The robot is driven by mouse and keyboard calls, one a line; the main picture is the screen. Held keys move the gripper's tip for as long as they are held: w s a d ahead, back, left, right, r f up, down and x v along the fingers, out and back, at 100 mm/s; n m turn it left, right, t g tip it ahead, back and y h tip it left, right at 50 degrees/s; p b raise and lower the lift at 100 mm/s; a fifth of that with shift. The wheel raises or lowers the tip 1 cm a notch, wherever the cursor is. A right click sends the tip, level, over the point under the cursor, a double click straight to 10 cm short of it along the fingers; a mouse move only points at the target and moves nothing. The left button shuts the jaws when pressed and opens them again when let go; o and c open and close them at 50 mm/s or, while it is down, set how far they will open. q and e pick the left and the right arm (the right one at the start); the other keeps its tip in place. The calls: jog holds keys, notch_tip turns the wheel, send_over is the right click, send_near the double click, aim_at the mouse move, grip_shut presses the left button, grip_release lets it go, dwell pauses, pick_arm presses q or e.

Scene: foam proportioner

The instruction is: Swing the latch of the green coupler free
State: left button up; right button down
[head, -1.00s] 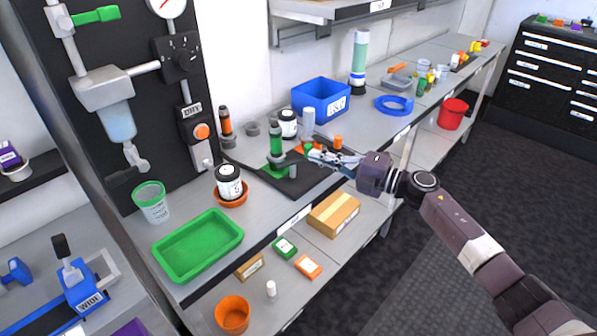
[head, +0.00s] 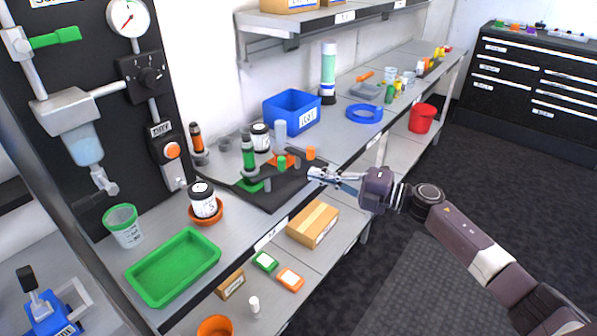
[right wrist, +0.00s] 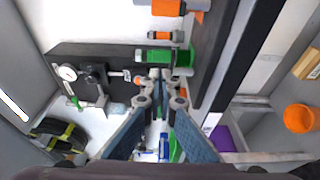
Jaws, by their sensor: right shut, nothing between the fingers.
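The green coupler (head: 248,157) stands upright on a green base on the black mat (head: 290,192) in the head view. A short grey post with a green cap (head: 282,163) stands to its right; I cannot tell whether this is its latch. My right gripper (head: 313,174) is to the right of the coupler and the green cap, apart from both, over the mat's right edge. Its fingers are shut with nothing between them. In the right wrist view a green cylinder (right wrist: 165,57) lies just beyond the fingertips (right wrist: 160,74). My left gripper is not in view.
An orange coupler (head: 196,138) stands behind at the left. A white jar (head: 203,198) in an orange dish and a green tray (head: 173,265) are at front left. A blue bin (head: 292,110) stands behind the mat. The floor right of the bench is clear.

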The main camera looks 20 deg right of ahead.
jog(key=v, duration=0.5)
dwell(0.4)
